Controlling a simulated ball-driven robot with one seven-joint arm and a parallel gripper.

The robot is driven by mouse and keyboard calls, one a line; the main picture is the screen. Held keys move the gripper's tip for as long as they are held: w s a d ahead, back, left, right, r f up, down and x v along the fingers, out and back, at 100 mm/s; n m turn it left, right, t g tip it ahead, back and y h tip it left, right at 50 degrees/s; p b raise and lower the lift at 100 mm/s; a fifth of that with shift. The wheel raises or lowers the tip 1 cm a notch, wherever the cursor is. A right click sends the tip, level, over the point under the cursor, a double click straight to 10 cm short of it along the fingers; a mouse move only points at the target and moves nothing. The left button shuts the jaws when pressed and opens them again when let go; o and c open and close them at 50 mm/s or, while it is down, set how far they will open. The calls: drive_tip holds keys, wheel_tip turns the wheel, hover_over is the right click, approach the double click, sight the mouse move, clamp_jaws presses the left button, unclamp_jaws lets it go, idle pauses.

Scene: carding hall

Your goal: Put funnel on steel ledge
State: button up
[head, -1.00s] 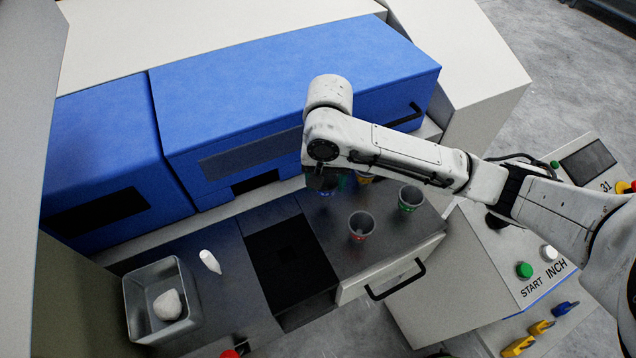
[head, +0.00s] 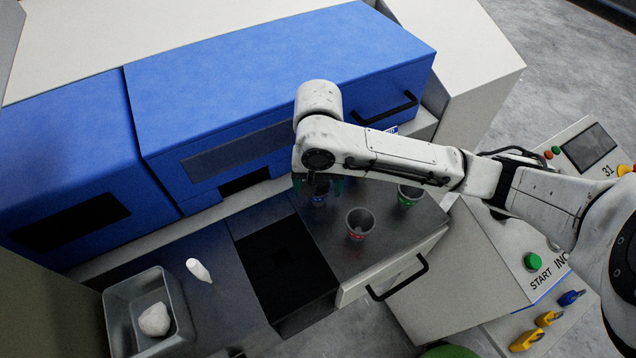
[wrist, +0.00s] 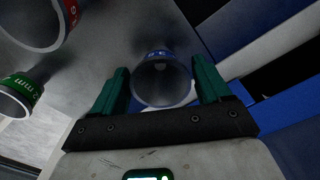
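Several grey funnel-like cups with coloured bands stand on the dark steel top (head: 322,262) right of a black recess. The blue-banded one (head: 319,199) is under my gripper (head: 318,184). The wrist view shows this blue-banded cup (wrist: 162,80) between the green fingers of my gripper (wrist: 163,88), which is open with a finger close on each side. I cannot tell which steel surface is the ledge; another steel surface (head: 225,308) lies left of the recess.
The black recess (head: 280,255) splits the steel surfaces. A white bottle-like piece (head: 198,270) and a grey bin (head: 112,315) with a white lump are at left. Blue housings (head: 280,85) rise behind. A drawer handle (head: 398,280) juts out in front.

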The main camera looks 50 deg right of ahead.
drive_tip(key=shift+o, duration=0.6)
drive_tip(key=shift+r, duration=0.1)
wheel_tip(320, 180, up, 12)
drive_tip(key=p, duration=0.2)
